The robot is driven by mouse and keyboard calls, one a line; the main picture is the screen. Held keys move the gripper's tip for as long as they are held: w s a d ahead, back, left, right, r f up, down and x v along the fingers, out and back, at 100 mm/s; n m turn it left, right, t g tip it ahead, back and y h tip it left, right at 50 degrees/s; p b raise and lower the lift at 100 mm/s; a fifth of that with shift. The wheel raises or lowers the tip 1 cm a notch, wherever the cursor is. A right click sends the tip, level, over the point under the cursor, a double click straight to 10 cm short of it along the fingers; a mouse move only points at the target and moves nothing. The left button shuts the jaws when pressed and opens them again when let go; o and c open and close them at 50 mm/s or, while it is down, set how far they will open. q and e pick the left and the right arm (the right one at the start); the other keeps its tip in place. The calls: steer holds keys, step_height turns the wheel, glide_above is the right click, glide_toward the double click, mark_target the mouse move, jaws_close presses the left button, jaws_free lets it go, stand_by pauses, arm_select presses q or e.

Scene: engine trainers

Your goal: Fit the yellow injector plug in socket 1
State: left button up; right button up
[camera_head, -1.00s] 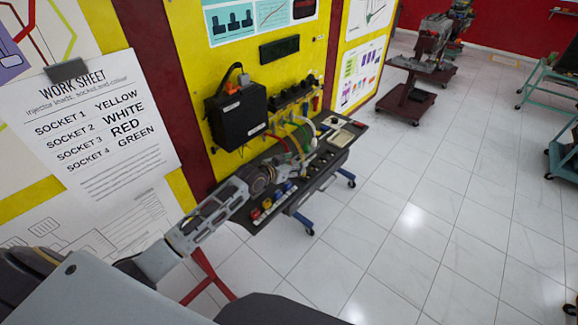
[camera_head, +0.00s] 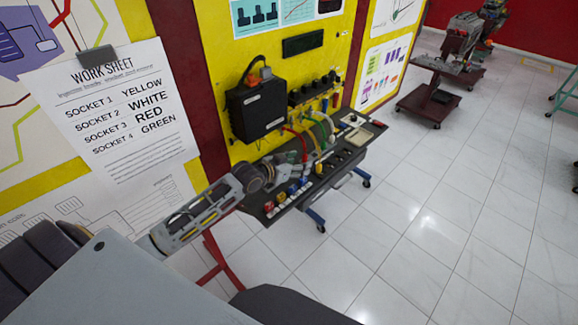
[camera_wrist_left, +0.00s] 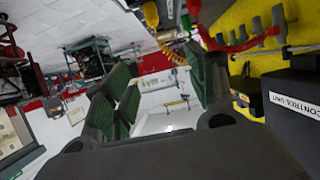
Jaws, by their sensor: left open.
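My left gripper (camera_head: 291,168) is over the back of the trainer's shelf, small and partly lost among the leads in the head view. In the left wrist view its two green-padded fingers (camera_wrist_left: 162,75) stand wide apart with nothing between them. A yellow plug-like piece (camera_wrist_left: 151,14) with a coiled yellow lead (camera_wrist_left: 172,52) shows beyond the fingertips, apart from them. A red piece (camera_wrist_left: 194,8) is beside it. The black socket row (camera_head: 314,91) is on the yellow panel; I cannot tell which socket is 1. The work sheet (camera_head: 125,113) reads socket 1 yellow. My right gripper is not seen.
A black control unit (camera_head: 258,112) juts from the panel, left of the sockets, and stands close at the right of the left wrist view (camera_wrist_left: 293,100). Coloured leads hang over the dark shelf (camera_head: 342,160). Tiled floor (camera_head: 430,230) is open to the right.

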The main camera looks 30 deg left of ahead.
arm_select(q)
steer(key=shift+v, duration=2.25)
